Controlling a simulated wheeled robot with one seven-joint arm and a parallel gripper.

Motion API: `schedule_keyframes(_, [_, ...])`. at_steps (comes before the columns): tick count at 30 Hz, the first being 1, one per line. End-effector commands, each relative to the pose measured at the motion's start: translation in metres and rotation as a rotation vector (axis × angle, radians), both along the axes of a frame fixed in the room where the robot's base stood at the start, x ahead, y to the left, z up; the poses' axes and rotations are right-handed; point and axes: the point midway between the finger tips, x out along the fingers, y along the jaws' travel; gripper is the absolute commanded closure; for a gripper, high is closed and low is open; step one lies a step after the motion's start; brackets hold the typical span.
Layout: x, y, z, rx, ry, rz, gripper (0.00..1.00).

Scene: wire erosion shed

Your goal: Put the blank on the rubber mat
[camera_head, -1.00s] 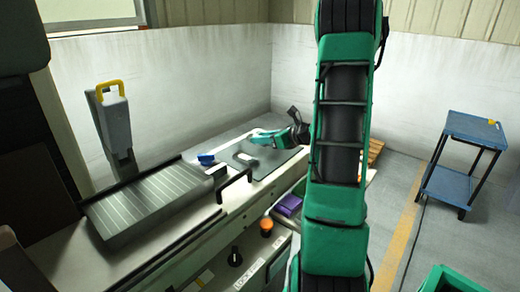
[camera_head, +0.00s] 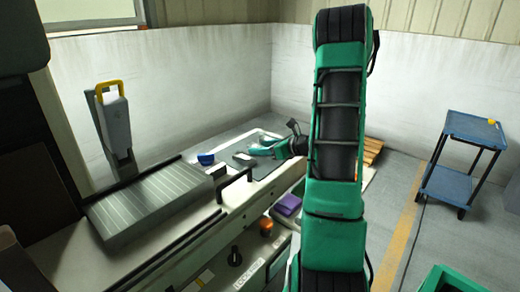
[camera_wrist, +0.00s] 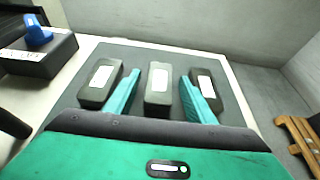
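I cannot tell which one is the blank. My gripper (camera_wrist: 158,92) is open, one teal finger on each side of the middle block, with gaps between. In the head view my gripper (camera_head: 263,149) is low over the mat, next to a dark block (camera_head: 243,159).
A dark box (camera_wrist: 40,58) with a blue object (camera_wrist: 37,30) on it stands left of the mat. A black handle (camera_head: 236,184) rises from the bench edge. A purple bin (camera_head: 288,205) sits below. A wooden pallet (camera_wrist: 300,140) and blue trolley (camera_head: 470,130) stand to the right.

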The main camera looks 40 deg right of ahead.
Motion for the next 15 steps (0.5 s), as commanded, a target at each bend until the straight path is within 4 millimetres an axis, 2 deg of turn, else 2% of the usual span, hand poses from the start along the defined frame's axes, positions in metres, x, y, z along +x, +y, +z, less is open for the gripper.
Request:
schedule_keyframes(8, [0.000,0.001,0.003,-0.001,0.000,0.001,0.50])
schedule_keyframes(11, [-0.008,-0.002,0.006,0.000,0.000,-0.002,0.50])
schedule_keyframes(15, [-0.030,-0.005,0.015,-0.002,0.000,-0.004,0.50])
